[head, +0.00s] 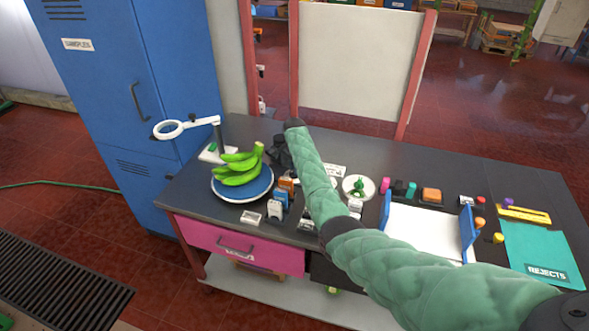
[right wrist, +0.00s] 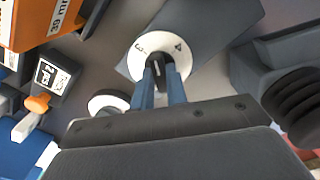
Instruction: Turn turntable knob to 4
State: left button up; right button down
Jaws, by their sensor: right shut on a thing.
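The turntable (head: 246,192), a round blue plate with a pale rim, stands at the left of the dark bench in the head view, with a bunch of green bananas (head: 240,172) on it. In the right wrist view the knob's white dial (right wrist: 141,39) shows the numbers 3 and 4 at its far side. My right gripper (right wrist: 160,78) is shut on the dark knob (right wrist: 158,71) at the dial's middle, with a blue finger on each side. The knob's pointer cannot be read clearly. In the head view my right arm hides the knob and fingertips. My left gripper is out of view.
A magnifier (head: 168,129) stands behind the turntable. Small labelled blocks (head: 275,212) sit close to its right. Further right are a small white dish (head: 358,187), a white tray with blue sides (head: 428,230) and a teal rejects mat (head: 540,250). A blue locker (head: 130,100) stands left.

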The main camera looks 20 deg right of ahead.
jog(key=m, duration=0.5)
jog(key=shift+w+r+m, duration=0.1)
jog(key=shift+r+m, duration=0.1)
jog(key=shift+m, duration=0.1)
jog(key=m+b, duration=0.1)
jog(key=m, duration=0.4)
jog(key=shift+m, duration=0.3)
jog(key=c, duration=1.5)
grip_release()
jog(key=shift+o, duration=0.5)
jog(key=shift+f, duration=0.1)
